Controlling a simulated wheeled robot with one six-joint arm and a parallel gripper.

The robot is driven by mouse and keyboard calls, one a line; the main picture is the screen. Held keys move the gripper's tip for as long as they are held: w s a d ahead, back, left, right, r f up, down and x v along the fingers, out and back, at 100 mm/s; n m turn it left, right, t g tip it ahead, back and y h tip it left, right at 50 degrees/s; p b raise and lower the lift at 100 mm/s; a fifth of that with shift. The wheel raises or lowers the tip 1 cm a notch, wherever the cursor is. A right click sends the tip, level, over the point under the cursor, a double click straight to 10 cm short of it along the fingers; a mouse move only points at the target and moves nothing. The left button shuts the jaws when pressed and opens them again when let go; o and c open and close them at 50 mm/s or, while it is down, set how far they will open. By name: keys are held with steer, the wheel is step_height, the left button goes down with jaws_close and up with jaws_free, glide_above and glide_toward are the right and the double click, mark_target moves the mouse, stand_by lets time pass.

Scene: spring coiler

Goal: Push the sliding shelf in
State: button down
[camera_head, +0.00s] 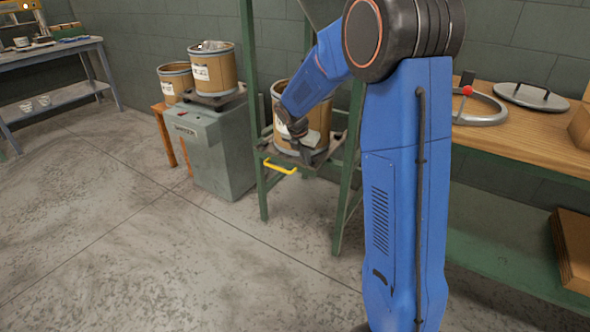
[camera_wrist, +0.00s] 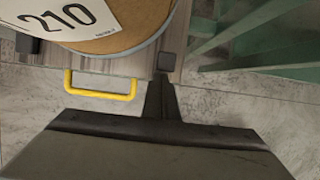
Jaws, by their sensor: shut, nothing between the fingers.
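The sliding shelf (camera_wrist: 128,67) is a grey, wood-grained board in a green frame (camera_head: 250,110). A yellow handle (camera_head: 280,167) is on its front edge, and the handle also shows in the wrist view (camera_wrist: 100,95). A brown drum (camera_head: 316,118) with a white label reading 210 stands on the shelf. My gripper (camera_wrist: 166,62) is shut and empty. Its fingertips are at the shelf's front edge, right of the handle and near the drum's base. I cannot tell whether they touch the shelf. In the head view, my gripper partly covers the drum and shelf.
A grey-green cabinet (camera_head: 212,150) with a drum (camera_head: 213,72) on top stands left of the frame. Another drum (camera_head: 174,80) is behind it on an orange stand. A wooden workbench (camera_head: 520,135) holds a lid and a ring at right. The floor in front is clear.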

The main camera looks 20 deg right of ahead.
mark_target(329, 141)
steer(key=w+d, duration=0.3)
steer(key=d, duration=0.2)
steer(key=w+d, duration=0.4)
steer(key=d, duration=0.1)
steer(key=w+d, duration=0.4)
steer(key=d, duration=0.2)
steer(key=shift+w, duration=0.25)
steer(key=shift+w+d, duration=0.35)
steer(key=shift+d, duration=0.1)
steer(key=shift+w+d+r, duration=0.2)
